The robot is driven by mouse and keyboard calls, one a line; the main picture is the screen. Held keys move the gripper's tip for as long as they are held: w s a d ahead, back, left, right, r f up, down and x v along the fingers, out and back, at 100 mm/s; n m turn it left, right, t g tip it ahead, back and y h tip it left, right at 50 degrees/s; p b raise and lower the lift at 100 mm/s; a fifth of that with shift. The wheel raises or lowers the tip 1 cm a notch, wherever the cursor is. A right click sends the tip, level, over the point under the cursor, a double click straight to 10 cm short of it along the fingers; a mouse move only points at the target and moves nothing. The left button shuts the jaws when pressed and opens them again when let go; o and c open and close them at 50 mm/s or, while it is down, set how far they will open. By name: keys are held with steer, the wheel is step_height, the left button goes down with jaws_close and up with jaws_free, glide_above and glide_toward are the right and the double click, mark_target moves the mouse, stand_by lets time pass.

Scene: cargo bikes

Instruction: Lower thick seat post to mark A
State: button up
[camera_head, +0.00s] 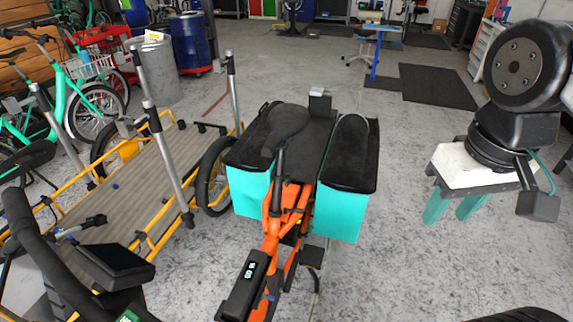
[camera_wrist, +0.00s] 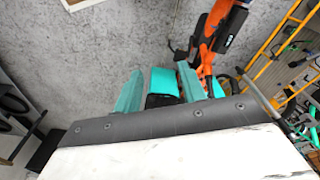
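My gripper (camera_head: 451,216) hangs at the right in the head view, its two teal fingers pointing down and apart with nothing between them. In the wrist view the gripper (camera_wrist: 160,68) also shows a gap between its fingers. It is above the floor, to the right of an orange cargo bike (camera_head: 272,240) and apart from it. Several silver upright posts with black upper parts stand around a yellow-framed cargo platform (camera_head: 125,190); one thick post (camera_head: 172,160) is at its near right side. I cannot tell which post is the seat post. No mark A is legible.
The orange bike carries a black-topped teal box (camera_head: 338,212) on its right side. A black handlebar with a screen (camera_head: 112,268) is at the lower left. Green bikes (camera_head: 60,90) stand behind. The grey floor between the orange bike and my gripper is clear.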

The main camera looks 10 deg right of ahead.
steer(key=shift+o, duration=0.6)
steer(key=w+a+f+n+g, duration=0.1)
steer(key=w+a+f+g, duration=0.1)
steer(key=f, duration=0.4)
steer(key=shift+w+a+g, duration=0.25)
steer(key=shift+w+g, duration=0.35)
steer(key=shift+w, duration=0.3)
steer(key=m+t+y, duration=0.2)
steer(key=t+y, duration=0.1)
steer(key=t, duration=1.7)
glide_toward(279, 189)
steer(key=w, duration=0.5)
steer(key=w+a, duration=0.1)
steer(key=w, duration=0.4)
steer(key=shift+a+r, duration=0.15)
steer(key=shift+a, duration=0.15)
